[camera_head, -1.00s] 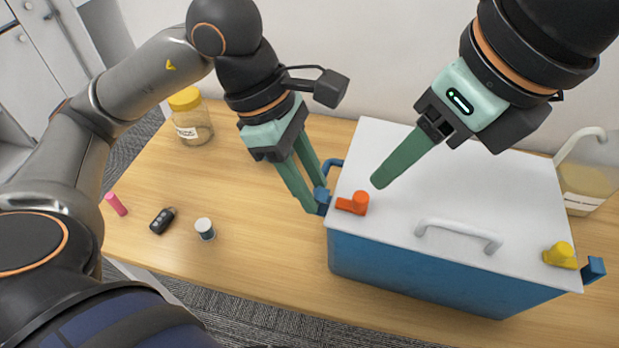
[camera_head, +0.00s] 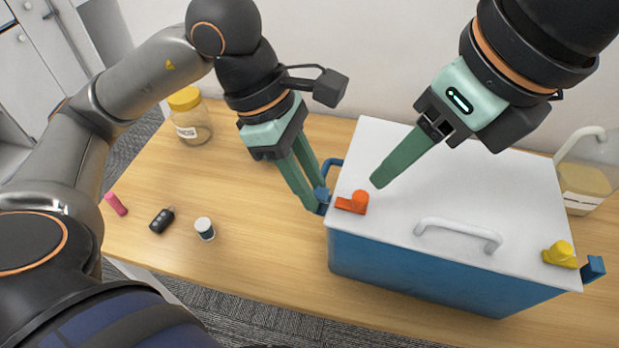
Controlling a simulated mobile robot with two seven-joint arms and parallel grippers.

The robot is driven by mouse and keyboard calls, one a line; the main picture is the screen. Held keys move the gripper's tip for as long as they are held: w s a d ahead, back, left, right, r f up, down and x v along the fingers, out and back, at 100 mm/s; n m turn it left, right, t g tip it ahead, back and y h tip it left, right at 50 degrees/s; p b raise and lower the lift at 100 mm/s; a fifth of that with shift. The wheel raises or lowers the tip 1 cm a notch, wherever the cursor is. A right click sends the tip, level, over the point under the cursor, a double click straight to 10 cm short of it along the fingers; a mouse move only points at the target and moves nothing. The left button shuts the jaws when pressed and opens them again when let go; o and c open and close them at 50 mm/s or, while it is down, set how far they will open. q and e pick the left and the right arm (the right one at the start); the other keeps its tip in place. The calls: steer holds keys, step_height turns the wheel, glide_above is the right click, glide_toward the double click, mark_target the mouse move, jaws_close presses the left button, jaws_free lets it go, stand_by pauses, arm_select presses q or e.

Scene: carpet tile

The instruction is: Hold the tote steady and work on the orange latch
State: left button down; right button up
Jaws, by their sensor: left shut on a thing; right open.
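The tote is a blue box (camera_head: 430,278) with a white lid (camera_head: 470,190), standing on the wooden table. The orange latch (camera_head: 353,202) sits on the lid's left front corner. A yellow latch (camera_head: 560,254) sits at the right front corner. My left gripper (camera_head: 320,200) is shut on the blue handle (camera_head: 333,167) at the tote's left side, beside the orange latch. My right gripper (camera_head: 378,182) is over the lid, a little to the right of the orange latch, and holds nothing. Its fingers overlap in this view, so the gap between them is hidden.
A white lid handle (camera_head: 458,232) rises near the lid's front. A yellow-lidded jar (camera_head: 190,118) stands at the back left. A pink stick (camera_head: 116,204), a black key fob (camera_head: 162,220) and a small white-capped jar (camera_head: 204,228) lie or stand at left. A clear jug (camera_head: 585,180) stands behind right.

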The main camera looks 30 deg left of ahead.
stand_by(0.3)
steer(key=c, duration=0.4)
steer(key=shift+w+d+r+n+g, duration=0.15)
steer(key=shift+w+d+n+g, duration=0.2)
steer(key=shift+w+n+g, duration=0.15)
steer(key=c, duration=0.4)
steer(key=w+d+n+g+y, duration=0.1)
steer(key=w+d+n, duration=0.1)
steer(key=w+d+n+g+y, duration=0.1)
steer(key=w+n, duration=0.1)
steer(key=shift+w+d+f+g, duration=0.1)
steer(key=shift+d+f+g, duration=0.1)
steer(key=shift+d+g, duration=0.2)
steer(key=n+g+y, duration=0.2)
steer(key=n, duration=0.2)
glide_toward(368, 204)
steer(key=f, duration=0.5)
steer(key=shift+a, duration=0.25)
steer(key=shift+s+a+r, duration=0.1)
steer(key=shift+s+a, duration=0.2)
steer(key=shift+a, duration=0.25)
steer(key=shift+s+a+r, duration=0.1)
steer(key=shift+s+a, duration=0.2)
steer(key=shift+a, duration=0.2)
steer(key=shift+s+a, duration=0.3)
steer(key=shift+a, duration=0.2)
